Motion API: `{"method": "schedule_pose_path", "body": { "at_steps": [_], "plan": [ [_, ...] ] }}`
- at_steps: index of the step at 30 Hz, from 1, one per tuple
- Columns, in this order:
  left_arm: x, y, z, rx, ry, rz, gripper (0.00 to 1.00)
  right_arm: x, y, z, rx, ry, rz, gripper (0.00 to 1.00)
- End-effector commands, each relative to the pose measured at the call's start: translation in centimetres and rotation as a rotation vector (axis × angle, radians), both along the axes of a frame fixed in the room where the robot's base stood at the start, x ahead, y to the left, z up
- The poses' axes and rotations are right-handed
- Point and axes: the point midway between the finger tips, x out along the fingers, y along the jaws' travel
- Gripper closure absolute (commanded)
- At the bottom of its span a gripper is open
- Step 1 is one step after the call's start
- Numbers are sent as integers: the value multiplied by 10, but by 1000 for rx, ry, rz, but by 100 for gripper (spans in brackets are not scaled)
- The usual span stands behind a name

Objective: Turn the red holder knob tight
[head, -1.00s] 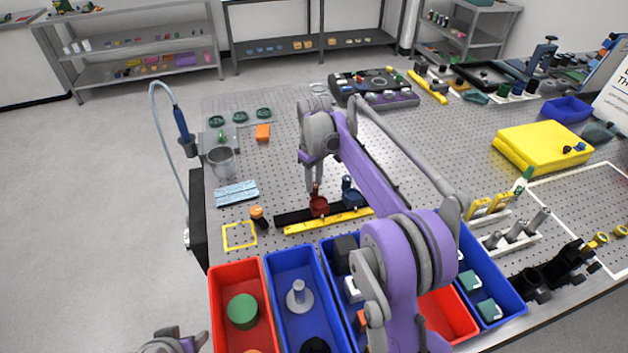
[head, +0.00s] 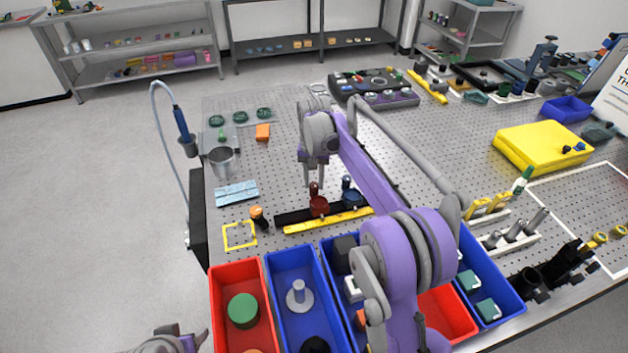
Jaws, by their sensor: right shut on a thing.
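The red holder (head: 319,207) stands on a black rail (head: 292,217) near the middle of the perforated table. Its red knob (head: 314,189) sticks up on top. My right gripper (head: 313,183) reaches down from above, with one finger on each side of the knob, and is shut on it.
A yellow ruler-like bar (head: 312,223) lies in front of the rail. A small dark bottle with an orange cap (head: 257,213) is to its left. Red (head: 216,298) and blue (head: 276,282) bins line the front edge.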

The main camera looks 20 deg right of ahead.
Motion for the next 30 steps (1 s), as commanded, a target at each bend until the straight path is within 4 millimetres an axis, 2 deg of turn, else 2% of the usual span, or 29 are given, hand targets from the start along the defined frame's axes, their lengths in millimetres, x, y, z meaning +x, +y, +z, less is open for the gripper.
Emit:
{"method": "schedule_pose_path", "body": {
  "at_steps": [13, 30],
  "plan": [
    [0, 0, 1, 0, -1, 0, 36, 0, 0, 0, 0, -1, -274, 100],
    [0, 0, 1, 0, -1, 0, 36, 0, 0, 0, 0, -1, -334, 100]
  ]
}}
